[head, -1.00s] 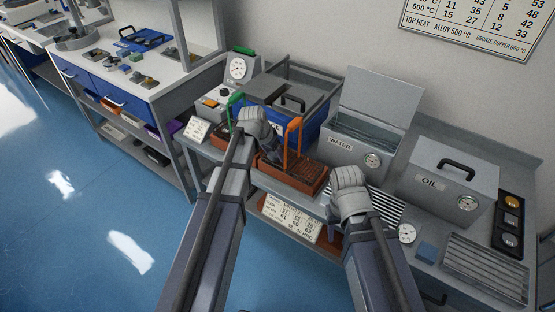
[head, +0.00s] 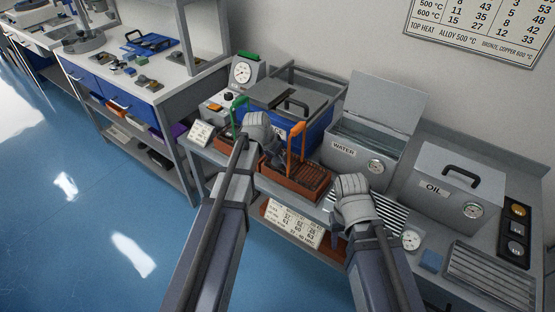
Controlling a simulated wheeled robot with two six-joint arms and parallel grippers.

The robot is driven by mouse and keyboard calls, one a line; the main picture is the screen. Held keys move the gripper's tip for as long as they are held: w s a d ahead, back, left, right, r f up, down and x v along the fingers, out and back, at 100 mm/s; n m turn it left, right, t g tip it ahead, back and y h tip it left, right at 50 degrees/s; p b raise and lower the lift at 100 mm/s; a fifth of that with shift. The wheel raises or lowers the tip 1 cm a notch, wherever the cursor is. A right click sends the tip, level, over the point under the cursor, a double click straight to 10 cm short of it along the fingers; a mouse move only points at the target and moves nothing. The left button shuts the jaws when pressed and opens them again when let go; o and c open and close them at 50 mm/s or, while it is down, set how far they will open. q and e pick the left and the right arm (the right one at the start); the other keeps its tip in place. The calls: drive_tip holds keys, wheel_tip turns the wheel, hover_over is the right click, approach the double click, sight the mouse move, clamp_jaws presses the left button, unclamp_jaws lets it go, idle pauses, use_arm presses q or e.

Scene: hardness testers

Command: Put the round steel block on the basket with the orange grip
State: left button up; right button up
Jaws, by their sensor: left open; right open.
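The basket with the orange grip (head: 297,143) is a reddish-brown tray (head: 311,183) on the bench, with an upright orange handle. My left gripper (head: 272,155) is open just left of that handle, over the left part of the basket; its fingers are partly hidden by my wrist. My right gripper (head: 334,216) is open at the bench front, right of the basket, its fingers mostly hidden. A basket with a green grip (head: 238,104) stands further left, largely behind my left arm. I cannot make out a round steel block for sure.
A water tank (head: 350,155) with its lid raised and a closed oil tank (head: 447,190) stand to the right. A blue furnace-like box (head: 262,118) is behind the baskets. Small pieces lie on the far-left bench (head: 182,85), too small to identify. Blue floor (head: 80,220) is clear.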

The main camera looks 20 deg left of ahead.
use_arm(q)
drive_tip(key=p+v, duration=1.1)
drive_tip(key=v, duration=0.1)
drive_tip(key=s+d+g+y, duration=0.1)
drive_tip(key=s+d+g, duration=0.1)
drive_tip(key=s+d, duration=0.5)
drive_tip(key=s+d+f+n+g+y, duration=0.1)
drive_tip(key=s+d+g+y, duration=0.1)
drive_tip(key=s+d, duration=0.6)
drive_tip(key=s, duration=0.5)
drive_tip(key=shift+d+f, duration=0.15)
drive_tip(key=shift+f, duration=0.15)
wheel_tip(320, 180, up, 3)
drive_tip(key=p, duration=0.3)
drive_tip(key=shift+r, duration=0.2)
